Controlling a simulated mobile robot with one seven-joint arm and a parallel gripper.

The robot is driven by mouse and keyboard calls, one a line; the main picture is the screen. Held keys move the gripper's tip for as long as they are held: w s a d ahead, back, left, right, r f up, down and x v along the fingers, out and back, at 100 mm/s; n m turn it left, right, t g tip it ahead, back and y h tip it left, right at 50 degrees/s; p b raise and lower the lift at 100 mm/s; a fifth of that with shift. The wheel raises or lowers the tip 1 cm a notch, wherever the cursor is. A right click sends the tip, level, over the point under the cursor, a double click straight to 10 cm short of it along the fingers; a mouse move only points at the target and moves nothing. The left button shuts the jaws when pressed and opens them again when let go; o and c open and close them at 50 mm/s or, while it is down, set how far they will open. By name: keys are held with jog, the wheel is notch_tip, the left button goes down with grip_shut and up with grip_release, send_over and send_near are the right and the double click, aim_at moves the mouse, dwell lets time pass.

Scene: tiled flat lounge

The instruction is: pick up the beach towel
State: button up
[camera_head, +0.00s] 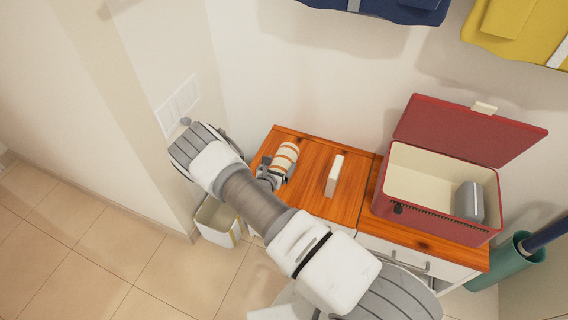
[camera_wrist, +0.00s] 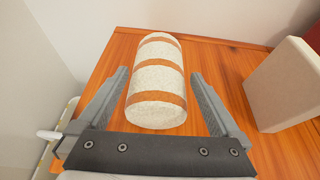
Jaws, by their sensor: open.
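The beach towel is a rolled white cylinder with orange-brown bands (camera_wrist: 156,84). It lies on the left part of a wooden cabinet top, and the towel also shows in the head view (camera_head: 287,155). My gripper (camera_wrist: 163,80) is open, with one finger on each side of the roll in the wrist view. The near end of the roll faces the gripper's palm. There is a gap between the towel and each finger, wider on the right. In the head view my gripper (camera_head: 272,174) is at the towel's lower left, partly hidden by my arm.
A cream block (camera_head: 334,175) stands right of the towel and shows in the wrist view (camera_wrist: 284,84). Further right is an open red box (camera_head: 437,223) with a grey object (camera_head: 469,201) inside. A wall rises behind the cabinet top (camera_head: 318,203). A white bin (camera_head: 218,222) stands on the floor at left.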

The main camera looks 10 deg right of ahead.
aim_at(284, 158)
jog(key=b+x, duration=0.1)
jog(key=x, duration=0.3)
jog(key=shift+w+f, duration=0.1)
jog(key=shift+w, duration=0.15)
jog(key=shift+c, duration=0.3)
jog(key=c, duration=1.2)
